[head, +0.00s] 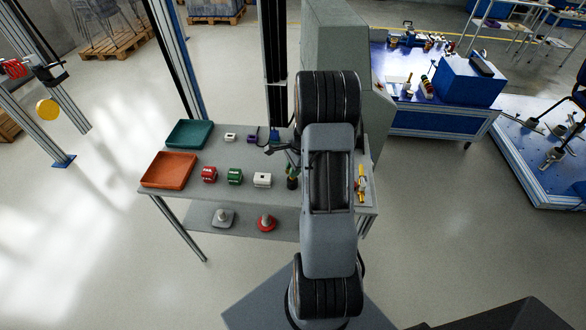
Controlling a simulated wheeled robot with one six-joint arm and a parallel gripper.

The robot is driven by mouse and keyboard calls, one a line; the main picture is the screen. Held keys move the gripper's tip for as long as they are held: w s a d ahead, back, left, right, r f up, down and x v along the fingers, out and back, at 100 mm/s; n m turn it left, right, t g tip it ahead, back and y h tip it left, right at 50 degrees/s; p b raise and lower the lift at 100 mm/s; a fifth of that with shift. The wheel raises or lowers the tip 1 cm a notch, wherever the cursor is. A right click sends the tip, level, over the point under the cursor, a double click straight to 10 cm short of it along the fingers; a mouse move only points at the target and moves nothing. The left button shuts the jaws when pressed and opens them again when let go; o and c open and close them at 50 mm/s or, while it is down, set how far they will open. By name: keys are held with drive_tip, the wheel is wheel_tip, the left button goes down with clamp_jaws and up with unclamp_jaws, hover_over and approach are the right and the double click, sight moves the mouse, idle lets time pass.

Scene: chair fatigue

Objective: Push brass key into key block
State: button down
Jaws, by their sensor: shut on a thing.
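My arm rises through the middle of the head view and covers part of the grey table (215,163). No brass key can be told for certain. A narrow yellow piece (361,184) lies at the table's right side, just right of my arm, too small to name. A red block (209,175), a green block (235,177) and a white block (262,180) stand in a row left of my arm. I cannot tell which block is the key block.
An orange tray (169,170) and a teal tray (189,134) sit at the table's left. Small dark and green parts (292,171) crowd my arm's left side. A lower shelf (243,224) holds two items. A grey cabinet (335,40) stands behind.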

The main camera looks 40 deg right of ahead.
drive_tip(key=shift+f+b, duration=0.3)
drive_tip(key=shift+f, duration=0.2)
drive_tip(key=c, duration=1)
unclamp_jaws()
drive_tip(key=b+v, duration=0.1)
drive_tip(key=v, duration=1.2)
drive_tip(key=shift+d+r, duration=0.1)
drive_tip(key=shift+r, duration=0.3)
drive_tip(key=s+a+r+n+t+h, duration=0.1)
drive_tip(key=s+a+r+n, duration=0.1)
drive_tip(key=a+n, duration=0.5)
drive_tip(key=s+a+r+n+t+h, duration=0.1)
drive_tip(key=s+a+r+n, duration=0.2)
drive_tip(key=s+a+n, duration=0.2)
drive_tip(key=s+a+r+n+t, duration=0.1)
drive_tip(key=s+a+n, duration=0.3)
drive_tip(key=a+n, duration=0.4)
drive_tip(key=shift+s+a+r+n+t+h, duration=0.15)
drive_tip(key=shift+a+r, duration=0.1)
drive_tip(key=shift+a, duration=0.45)
drive_tip(key=shift+a+r+n+t+h, duration=0.1)
drive_tip(key=shift+a+r, duration=0.2)
drive_tip(key=shift+a, duration=0.45)
drive_tip(key=shift+s+a+r+n+t+h, duration=0.15)
drive_tip(key=shift+a+r, duration=0.1)
drive_tip(key=shift+a, duration=0.45)
